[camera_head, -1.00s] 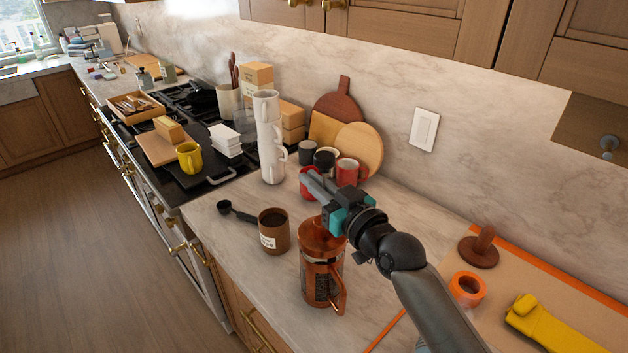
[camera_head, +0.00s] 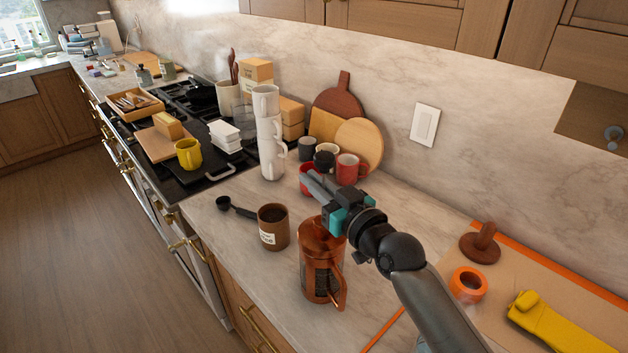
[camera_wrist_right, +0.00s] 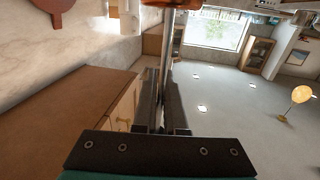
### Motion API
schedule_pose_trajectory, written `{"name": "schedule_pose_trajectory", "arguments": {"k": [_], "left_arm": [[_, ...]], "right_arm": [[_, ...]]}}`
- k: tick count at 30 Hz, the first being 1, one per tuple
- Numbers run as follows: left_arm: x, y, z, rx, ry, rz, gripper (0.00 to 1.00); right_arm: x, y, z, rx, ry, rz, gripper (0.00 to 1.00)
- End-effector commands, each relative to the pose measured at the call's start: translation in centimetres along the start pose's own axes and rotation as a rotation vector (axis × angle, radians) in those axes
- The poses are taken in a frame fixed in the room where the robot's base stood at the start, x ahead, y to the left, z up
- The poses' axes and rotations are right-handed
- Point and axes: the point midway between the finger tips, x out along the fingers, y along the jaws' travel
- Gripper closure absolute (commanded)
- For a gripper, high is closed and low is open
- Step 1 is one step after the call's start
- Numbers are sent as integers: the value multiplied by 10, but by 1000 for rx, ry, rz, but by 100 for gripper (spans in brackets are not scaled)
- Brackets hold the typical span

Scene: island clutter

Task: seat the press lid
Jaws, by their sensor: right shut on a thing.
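The press (camera_head: 322,280), a copper-coloured frame around clear glass with a handle at its front right, stands upright on the counter. My right gripper (camera_head: 318,186) is just above its top, reaching in from the lower right. In the right wrist view, which is upside down, its jaws are shut on a thin metal rod (camera_wrist_right: 168,45). The rod leads to the copper press lid (camera_wrist_right: 200,4), cut off at the top edge. The head view does not clearly show whether the lid touches the press rim. My left gripper is not in view.
A brown labelled canister (camera_head: 273,227) stands close left of the press, with a black scoop (camera_head: 235,208) beyond it. A red mug (camera_head: 349,168) and other mugs stand behind my gripper, near stacked white mugs (camera_head: 270,135). Orange tape (camera_head: 468,285) lies at right.

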Motion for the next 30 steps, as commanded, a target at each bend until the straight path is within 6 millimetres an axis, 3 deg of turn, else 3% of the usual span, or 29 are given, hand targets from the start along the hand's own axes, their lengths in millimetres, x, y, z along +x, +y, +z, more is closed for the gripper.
{"name": "schedule_pose_trajectory", "arguments": {"k": [1, 3, 11, 30], "left_arm": [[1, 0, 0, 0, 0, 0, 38], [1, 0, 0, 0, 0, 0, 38], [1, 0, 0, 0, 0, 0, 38], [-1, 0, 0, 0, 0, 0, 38]], "right_arm": [[0, 0, 0, -1, 2, 0, 100], [0, 0, 0, -1, 2, 0, 86], [0, 0, 0, 0, 1, 0, 56], [-3, 0, 1, 0, -2, 0, 56]]}}
